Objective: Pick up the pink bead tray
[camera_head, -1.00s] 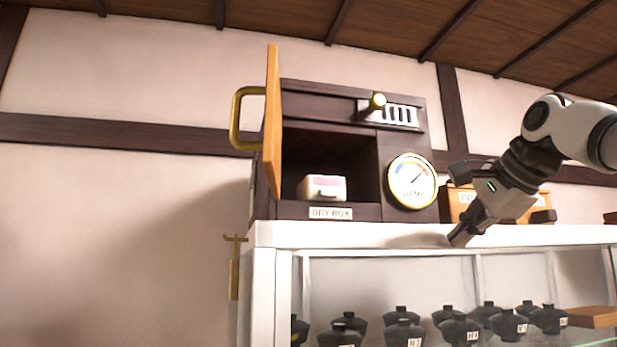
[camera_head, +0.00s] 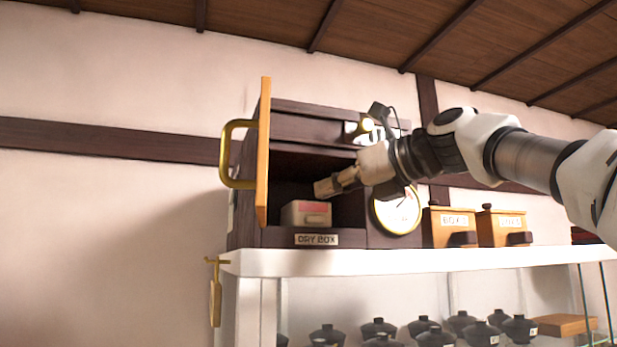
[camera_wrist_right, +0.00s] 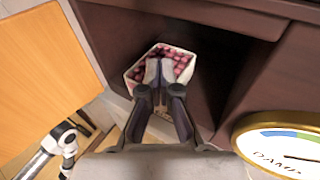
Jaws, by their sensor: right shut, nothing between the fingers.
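The pink bead tray (camera_head: 312,219) is a small pale box with pink contents. It sits inside the open dry box (camera_head: 275,237), near its front opening. The wrist view shows the tray (camera_wrist_right: 131,80) from above, filled with pink beads. My right gripper (camera_head: 322,188) is shut and empty, at the mouth of the dry box just above and to the right of the tray. In the wrist view the closed fingertips (camera_wrist_right: 158,66) overlap the tray and hide part of its beads and near side. I cannot tell whether they touch it. My left gripper is not in view.
The dry box's wooden door (camera_head: 264,150) with a brass handle (camera_head: 226,155) stands open at the left. A round dial (camera_head: 397,211) is on the box's right side. Two wooden boxes (camera_head: 447,226) stand further right on the white shelf (camera_head: 400,261), above several black lidded bowls (camera_head: 436,334).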

